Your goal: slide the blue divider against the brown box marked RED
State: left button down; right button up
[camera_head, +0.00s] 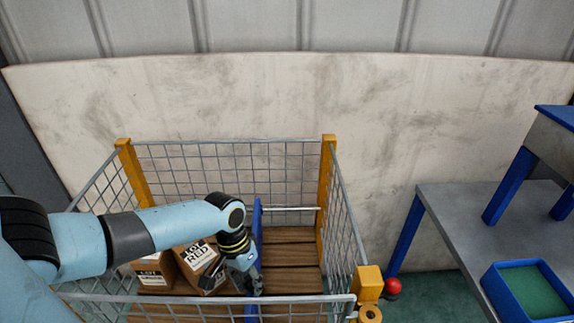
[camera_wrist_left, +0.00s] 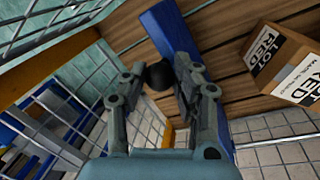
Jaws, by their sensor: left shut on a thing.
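The blue divider (camera_head: 257,222) stands upright in the wire cage and runs front to back. It also shows in the wrist view (camera_wrist_left: 170,28). The brown box marked RED (camera_head: 198,262) sits tilted in the picture to its left; its label reads in the wrist view (camera_wrist_left: 280,62), where bare planks separate box and divider. My left gripper (camera_head: 250,284) reaches down beside the divider. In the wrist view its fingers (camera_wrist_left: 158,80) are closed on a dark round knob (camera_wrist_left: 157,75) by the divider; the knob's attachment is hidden. My right gripper is in neither view.
A second brown box (camera_head: 152,272) sits at the left. The cage has mesh walls and yellow posts (camera_head: 327,185); a metal bar (camera_head: 292,209) spans right of the divider. Planks (camera_head: 292,250) are bare there. A grey table (camera_head: 462,215) with a blue tray (camera_head: 495,287) stands outside.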

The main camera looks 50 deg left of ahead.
pick_arm(q)
jog(key=s+a+p, duration=0.1)
jog(key=s+a, duration=0.4)
jog(key=s, duration=0.1)
jog(key=shift+a, duration=0.25)
jog(key=c, duration=1.3)
grip_release()
jog(key=shift+o, duration=0.2)
notch_tip(320, 180, up, 12)
jog(key=a, duration=0.2)
jog(key=shift+s, duration=0.4)
jog(key=shift+f, duration=0.15)
